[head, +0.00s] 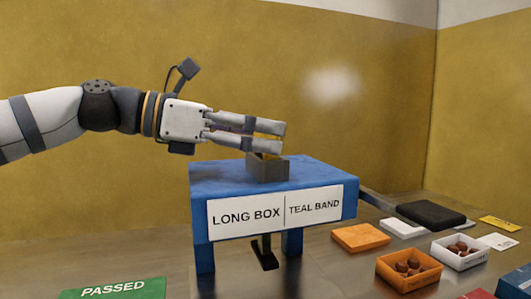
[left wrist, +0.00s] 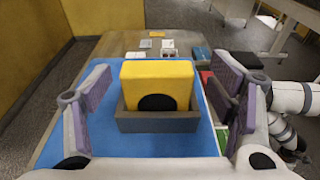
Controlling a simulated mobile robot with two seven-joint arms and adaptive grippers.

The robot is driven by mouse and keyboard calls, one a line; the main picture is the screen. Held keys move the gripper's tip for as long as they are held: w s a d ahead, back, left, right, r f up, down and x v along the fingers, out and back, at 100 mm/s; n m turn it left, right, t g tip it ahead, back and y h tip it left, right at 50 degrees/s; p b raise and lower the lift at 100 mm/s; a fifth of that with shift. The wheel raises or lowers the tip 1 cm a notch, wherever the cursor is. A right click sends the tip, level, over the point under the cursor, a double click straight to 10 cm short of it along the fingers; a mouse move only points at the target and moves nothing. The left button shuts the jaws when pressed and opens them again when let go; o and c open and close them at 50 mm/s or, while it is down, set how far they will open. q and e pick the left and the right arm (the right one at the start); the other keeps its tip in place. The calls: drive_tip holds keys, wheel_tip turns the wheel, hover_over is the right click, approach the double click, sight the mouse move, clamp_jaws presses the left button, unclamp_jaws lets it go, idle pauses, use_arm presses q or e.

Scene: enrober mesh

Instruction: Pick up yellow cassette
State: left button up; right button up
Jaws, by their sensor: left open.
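The yellow cassette (left wrist: 157,75) stands upright in a grey holder (left wrist: 157,123), with a dark rounded patch on its near face. In the head view only a sliver of yellow shows above the grey holder (head: 267,168); my fingers hide the rest. The holder sits on top of a blue stand (head: 215,180) labelled LONG BOX and TEAL BAND. My left gripper (head: 268,137) reaches in from the left, just above the holder. In the left wrist view its open fingers (left wrist: 160,98) lie on both sides of the cassette, with gaps.
Right of the stand lie an orange box (head: 361,237), an orange tray (head: 408,271) and a white tray (head: 459,254) of chocolates, and a dark pad (head: 431,215). A green PASSED sign (head: 112,289) lies at front left. A yellow wall stands behind.

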use_arm(q)
drive_tip(key=shift+x, duration=0.8)
drive_tip(key=shift+a, duration=0.15)
drive_tip(key=shift+c, duration=0.6)
drive_tip(key=shift+w, duration=0.1)
drive_tip(key=c, duration=1.2)
drive_tip(key=shift+o, duration=0.2)
